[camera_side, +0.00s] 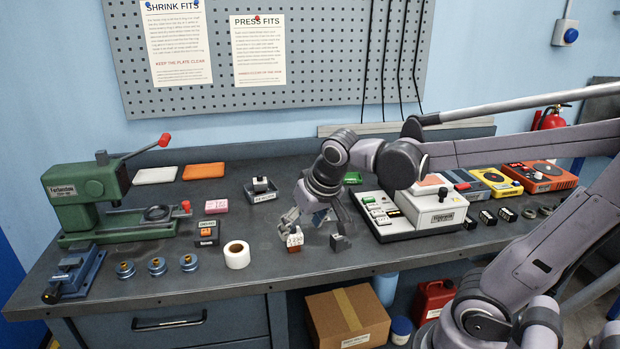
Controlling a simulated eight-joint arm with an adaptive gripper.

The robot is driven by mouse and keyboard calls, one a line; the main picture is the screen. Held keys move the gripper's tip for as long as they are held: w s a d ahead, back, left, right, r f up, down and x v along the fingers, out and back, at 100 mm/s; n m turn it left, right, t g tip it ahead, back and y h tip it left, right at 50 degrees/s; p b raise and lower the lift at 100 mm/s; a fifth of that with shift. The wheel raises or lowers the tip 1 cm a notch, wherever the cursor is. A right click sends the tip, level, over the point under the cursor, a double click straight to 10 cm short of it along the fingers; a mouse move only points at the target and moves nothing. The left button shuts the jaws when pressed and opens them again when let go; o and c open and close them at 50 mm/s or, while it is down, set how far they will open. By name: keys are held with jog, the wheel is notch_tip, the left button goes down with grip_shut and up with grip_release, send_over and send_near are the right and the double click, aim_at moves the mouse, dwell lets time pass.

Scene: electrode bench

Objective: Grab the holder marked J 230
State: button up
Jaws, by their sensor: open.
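A small holder (295,239) stands on the bench near its front edge, left of centre. It has a white face with dark characters that look like J 230, and a reddish-brown lower part. My gripper (314,231) is low over the bench with its fingers spread wide. The left finger is at the holder's top and overlaps it in this view; I cannot tell whether they touch. The right finger is to the right of the holder, over bare bench, near or on the surface. Nothing shows held between the fingers.
A tape roll (237,254) stands left of the holder. A dark block on a small tray (262,192) is behind. A white machine (427,212) is to the right, with several small dark holders (487,218) beyond. A green press (85,200) is far left.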

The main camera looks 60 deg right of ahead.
aim_at(294, 229)
jog(key=shift+w+d+f+m+g+h, duration=0.25)
jog(key=shift+w+d+f+m, duration=0.3)
jog(key=shift+w+d+f, duration=0.35)
jog(key=shift+w+d+f+m+g+h, duration=0.2)
jog(key=shift+w+d+f+m, duration=0.45)
jog(key=shift+w+f, duration=0.4)
jog(key=shift+w+d+f+m+g+h, duration=0.2)
jog(key=shift+w+d+f+m, duration=0.3)
jog(key=shift+w+d+f, duration=0.4)
jog(key=shift+d+x, duration=0.2)
jog(key=shift+x, duration=2.4)
jog(key=shift+w+r, duration=0.1)
jog(key=shift+r, duration=0.05)
grip_shut()
